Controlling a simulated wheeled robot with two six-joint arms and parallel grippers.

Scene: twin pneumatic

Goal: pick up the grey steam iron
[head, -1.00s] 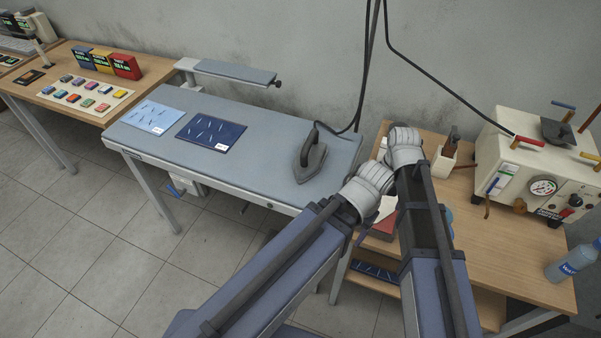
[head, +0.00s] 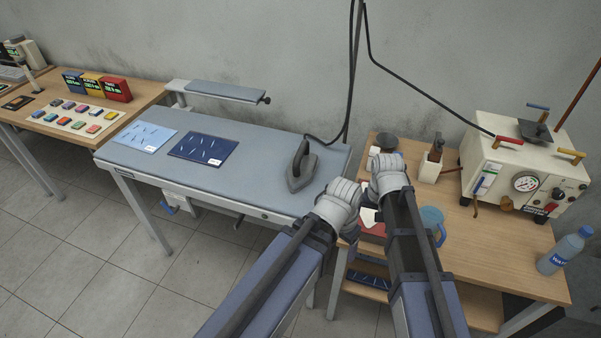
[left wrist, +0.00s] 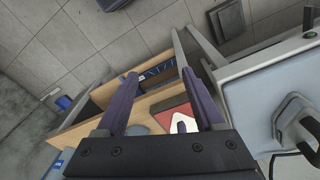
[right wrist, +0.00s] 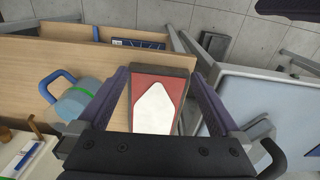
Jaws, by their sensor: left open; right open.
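The grey steam iron (head: 297,172) stands on the right end of the blue-grey ironing table (head: 250,122), its dark handle up and a black cable rising from it. Part of it shows at the right edge of the left wrist view (left wrist: 290,113) and, partly covered by a finger, at the lower right of the right wrist view (right wrist: 264,138). My left gripper (left wrist: 159,76) is open and empty, right of the iron in the head view. My right gripper (right wrist: 157,73) is open and empty, farther right over the wooden table. In the head view my wrists hide the fingers.
A red rest with a white iron-shaped plate (right wrist: 153,107) lies on the wooden table (head: 480,255). A blue mug (head: 432,222), a water bottle (head: 563,252) and a cream boiler (head: 500,165) stand there. Light and dark blue cloths (head: 203,146) lie left of the iron.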

